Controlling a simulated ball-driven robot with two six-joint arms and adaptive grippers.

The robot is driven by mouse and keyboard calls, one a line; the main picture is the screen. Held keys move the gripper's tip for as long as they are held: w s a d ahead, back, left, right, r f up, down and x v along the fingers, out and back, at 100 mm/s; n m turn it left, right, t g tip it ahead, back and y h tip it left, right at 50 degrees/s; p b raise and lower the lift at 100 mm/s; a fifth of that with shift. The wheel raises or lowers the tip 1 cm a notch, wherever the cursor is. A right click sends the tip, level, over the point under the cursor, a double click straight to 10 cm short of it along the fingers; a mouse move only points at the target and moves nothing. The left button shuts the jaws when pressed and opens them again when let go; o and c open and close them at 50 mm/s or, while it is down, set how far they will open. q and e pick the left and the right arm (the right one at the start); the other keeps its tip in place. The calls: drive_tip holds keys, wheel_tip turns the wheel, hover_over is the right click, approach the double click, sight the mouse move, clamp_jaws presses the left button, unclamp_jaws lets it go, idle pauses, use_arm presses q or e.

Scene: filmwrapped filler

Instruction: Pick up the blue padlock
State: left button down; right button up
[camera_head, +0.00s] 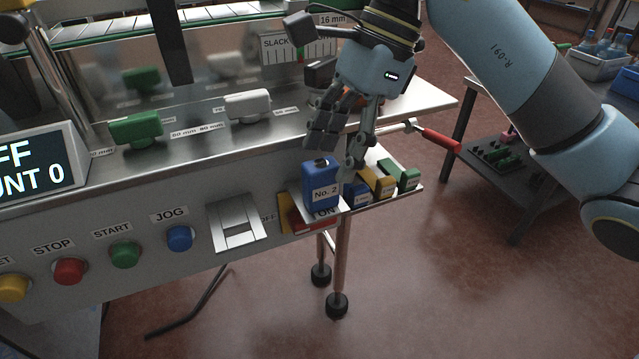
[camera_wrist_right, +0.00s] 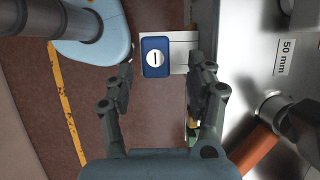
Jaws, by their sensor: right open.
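The blue padlock (camera_head: 322,190) has a white "No. 2" label and stands at the right front corner of the machine, above the red and yellow ON/OFF switch. In the right wrist view the blue padlock (camera_wrist_right: 147,68) shows a round pale face with a dark slot. My right gripper (camera_head: 338,142) is open and sits just above and behind it. In the wrist view my open right gripper (camera_wrist_right: 163,72) has its fingertips on either side of the padlock's near edge, with nothing held. Contact cannot be told. My left gripper is not in view.
A small ledge holds a smaller blue block (camera_head: 357,195), a yellow block (camera_head: 382,185) and a green block (camera_head: 409,178), close to the right of the padlock. A red handle (camera_head: 438,140) sticks out behind them. Coloured buttons line the front panel. Floor is free at front right.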

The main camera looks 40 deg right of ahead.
sight(328, 162)
drive_tip(key=x, duration=0.3)
drive_tip(key=shift+s+a+f, duration=0.15)
drive_tip(key=shift+a+f, duration=0.1)
drive_tip(key=shift+a, duration=0.25)
drive_tip(key=shift+a+f, duration=0.1)
drive_tip(key=shift+f, duration=0.3)
drive_tip(key=shift+c, duration=1.2)
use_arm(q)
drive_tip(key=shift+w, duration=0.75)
use_arm(e)
clamp_jaws()
